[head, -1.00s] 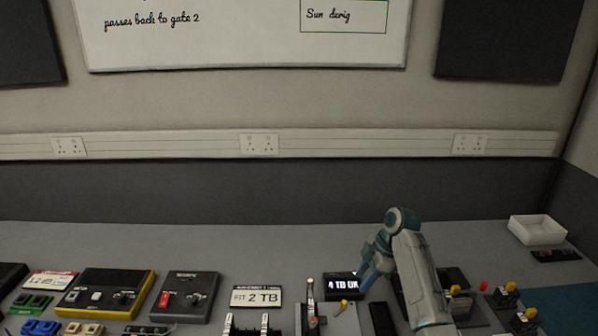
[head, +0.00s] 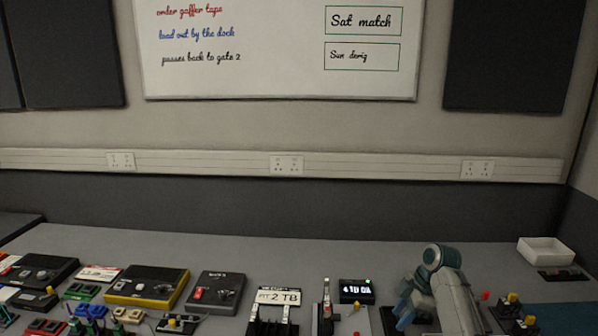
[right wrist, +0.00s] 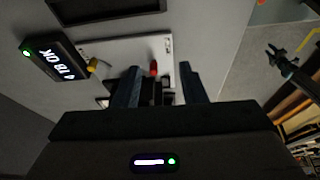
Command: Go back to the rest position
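My right arm comes down over the right part of the desk in the head view, with its gripper (head: 404,316) low near the front, right of the "4 TB OK" display (head: 356,292). In the right wrist view the two fingers of my right gripper (right wrist: 160,86) stand apart with nothing held between them. A small red-tipped part (right wrist: 153,68) on a pale plate (right wrist: 125,48) shows beyond them. My left gripper (right wrist: 277,57) shows small at the right of the right wrist view, its fingertips apart and empty. In the head view it seems to be at the bottom left.
A white tray (head: 545,251) stands at the back right. The back strip of desk is clear.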

